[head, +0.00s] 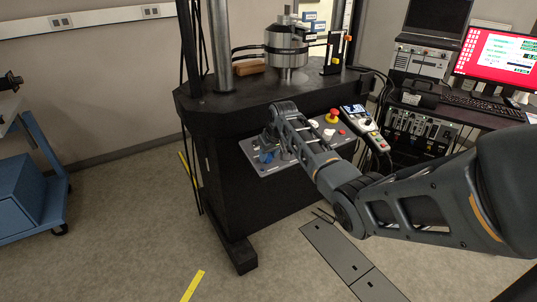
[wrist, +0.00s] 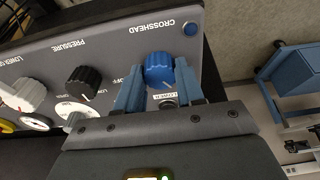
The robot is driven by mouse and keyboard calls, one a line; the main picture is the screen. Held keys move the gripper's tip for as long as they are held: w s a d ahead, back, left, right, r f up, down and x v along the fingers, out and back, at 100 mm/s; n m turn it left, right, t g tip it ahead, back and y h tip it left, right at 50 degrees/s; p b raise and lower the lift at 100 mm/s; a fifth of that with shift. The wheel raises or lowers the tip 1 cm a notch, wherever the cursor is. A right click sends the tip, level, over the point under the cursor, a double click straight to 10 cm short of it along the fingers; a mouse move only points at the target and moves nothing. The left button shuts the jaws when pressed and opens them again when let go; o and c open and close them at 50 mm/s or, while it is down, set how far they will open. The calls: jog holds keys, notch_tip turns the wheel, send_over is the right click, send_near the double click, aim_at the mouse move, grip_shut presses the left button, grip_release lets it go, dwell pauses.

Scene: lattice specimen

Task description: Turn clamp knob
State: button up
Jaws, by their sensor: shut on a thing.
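A blue ribbed knob (wrist: 158,68) sits on the grey control panel (wrist: 120,42) below the word CROSSHEAD, which appears upside down in the wrist view. My gripper (wrist: 159,74) has its two blue fingers on either side of this knob and is shut on it. The knob also shows as a small blue shape (head: 266,157) at the panel's left end in the head view, where my wrist partly covers the panel. A black knob (wrist: 84,80) sits under the word PRESSURE. I cannot read a clamp label on any knob.
In the head view, a red emergency button (head: 333,115) and a handheld pendant (head: 364,125) lie right of my arm. A blue cart (head: 40,170) stands left; floor between is clear.

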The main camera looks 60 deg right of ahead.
jog(key=shift+n, duration=1.2)
jog(key=o, duration=1)
jog(key=shift+o, duration=0.2)
jog(key=v, duration=0.7)
jog(key=shift+s+r, duration=0.2)
jog(key=shift+r, duration=0.15)
